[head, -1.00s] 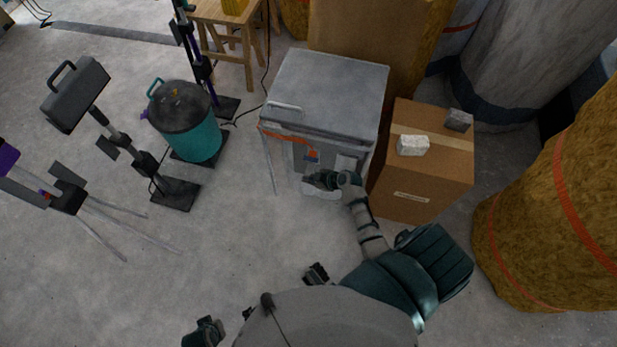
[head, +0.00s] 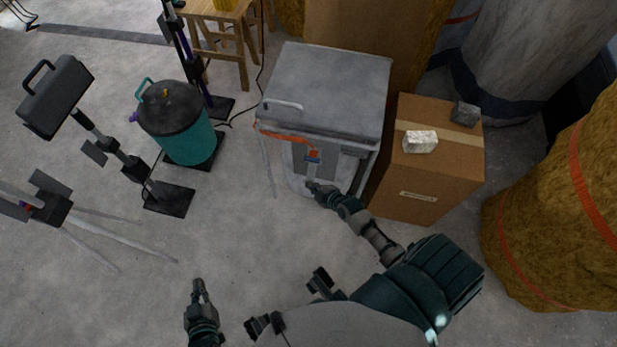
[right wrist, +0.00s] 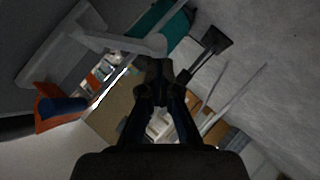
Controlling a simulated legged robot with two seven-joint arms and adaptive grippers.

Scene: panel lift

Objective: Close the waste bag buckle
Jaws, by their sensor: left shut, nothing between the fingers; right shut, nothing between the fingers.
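A grey lidded waste bag stand (head: 325,85) is right of centre in the head view. An orange strap (head: 285,134) runs across its front to a small orange and blue buckle (head: 313,155). The orange and blue parts also show at the left of the right wrist view (right wrist: 62,106); I cannot tell if they are latched. My right gripper (head: 313,187) is shut and empty just below the buckle, apart from it; its fingers also show in the right wrist view (right wrist: 157,72). My left gripper (head: 198,285) is shut and empty, low over the floor at left.
A teal canister (head: 180,130) and tripod stands (head: 55,208) are at left. Bare floor lies in front of the stand.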

